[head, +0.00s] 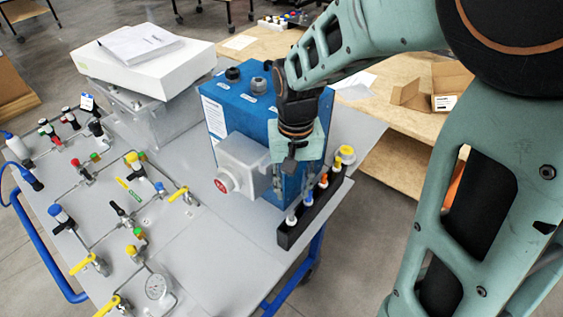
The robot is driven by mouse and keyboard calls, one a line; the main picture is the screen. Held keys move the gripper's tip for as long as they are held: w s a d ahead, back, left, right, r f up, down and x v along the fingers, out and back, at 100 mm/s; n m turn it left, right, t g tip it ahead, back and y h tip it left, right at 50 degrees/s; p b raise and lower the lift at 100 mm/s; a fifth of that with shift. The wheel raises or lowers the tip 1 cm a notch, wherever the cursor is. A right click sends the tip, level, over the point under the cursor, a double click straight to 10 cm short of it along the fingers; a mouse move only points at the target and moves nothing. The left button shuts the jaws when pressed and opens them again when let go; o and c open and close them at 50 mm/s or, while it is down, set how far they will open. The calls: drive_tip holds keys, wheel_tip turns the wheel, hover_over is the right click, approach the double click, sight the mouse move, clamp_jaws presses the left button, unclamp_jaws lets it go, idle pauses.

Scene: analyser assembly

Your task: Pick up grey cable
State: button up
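My gripper (291,158) points down in front of the blue analyser box (216,117), just right of its grey side housing (243,160). Its fingers are small and partly hidden, so I cannot tell whether they are open or shut. Below it a black rack (293,233) stands along the cart's edge and carries several upright connectors.
The grey cart top (205,255) holds pipework with yellow-handled valves (178,194) and a round gauge (156,287) on the left. A white box (140,62) with papers is at the back. A wooden table (400,117) with an open carton (432,92) stands behind right.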

hover_over(292, 213)
drive_tip(key=f, duration=0.5)
drive_tip(key=shift+s+a, duration=0.1)
drive_tip(key=shift+s, duration=0.1)
drive_tip(key=shift+w+f+p, duration=0.15)
drive_tip(key=shift+f, duration=1.3)
drive_tip(key=shift+w+f+p, duration=0.1)
drive_tip(key=shift+f+p, duration=0.05)
drive_tip(key=shift+f, duration=1.25)
drive_tip(key=shift+c, duration=0.3)
clamp_jaws()
